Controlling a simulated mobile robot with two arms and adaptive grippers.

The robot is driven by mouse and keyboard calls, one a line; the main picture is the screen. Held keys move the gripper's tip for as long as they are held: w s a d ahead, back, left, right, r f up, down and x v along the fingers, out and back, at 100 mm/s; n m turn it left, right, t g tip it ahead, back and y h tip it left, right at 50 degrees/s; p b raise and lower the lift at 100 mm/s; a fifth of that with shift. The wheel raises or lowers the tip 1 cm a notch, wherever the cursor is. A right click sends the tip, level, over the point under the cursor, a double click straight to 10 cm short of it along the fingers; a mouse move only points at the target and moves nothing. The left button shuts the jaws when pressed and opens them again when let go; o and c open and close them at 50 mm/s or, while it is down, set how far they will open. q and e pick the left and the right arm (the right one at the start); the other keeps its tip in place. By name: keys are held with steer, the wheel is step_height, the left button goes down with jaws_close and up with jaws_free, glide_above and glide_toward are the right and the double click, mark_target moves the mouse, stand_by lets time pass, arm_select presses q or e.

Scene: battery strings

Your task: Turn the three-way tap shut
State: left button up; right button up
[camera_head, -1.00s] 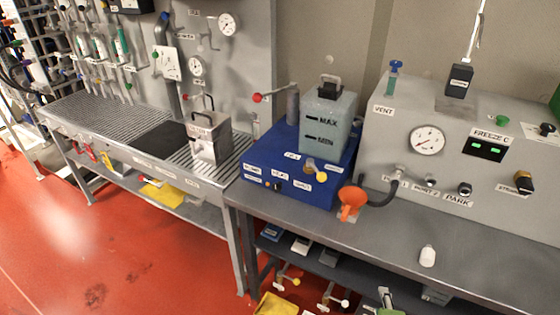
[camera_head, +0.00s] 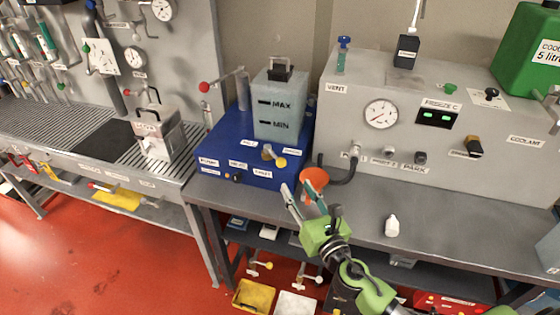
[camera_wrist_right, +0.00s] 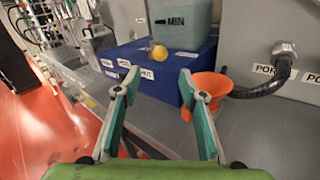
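A small tap with a yellow knob (camera_head: 281,162) is on the blue box (camera_head: 225,160), below a translucent tank (camera_head: 280,108) marked MAX and MIN. I take it for the three-way tap; its label is too small to read. In the right wrist view the yellow knob (camera_wrist_right: 159,54) shows ahead, between and beyond the fingertips. My right gripper (camera_head: 297,186) is open and empty, in front of the blue box and apart from the tap. Its two teal-padded fingers (camera_wrist_right: 158,76) stand wide apart in the wrist view. My left gripper is out of view.
An orange funnel (camera_head: 314,180) is close beside the right fingers, near a black hose (camera_head: 344,172). A white bottle (camera_head: 392,226) stands on the grey bench (camera_head: 440,232). A red-knobbed lever (camera_head: 204,87) is left of the tank. The grey panel (camera_head: 350,100) backs the bench.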

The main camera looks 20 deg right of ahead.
mark_target(283, 166)
steer(key=w, duration=0.8)
steer(key=w+a+p, duration=0.1)
steer(key=w, duration=0.3)
jaws_close()
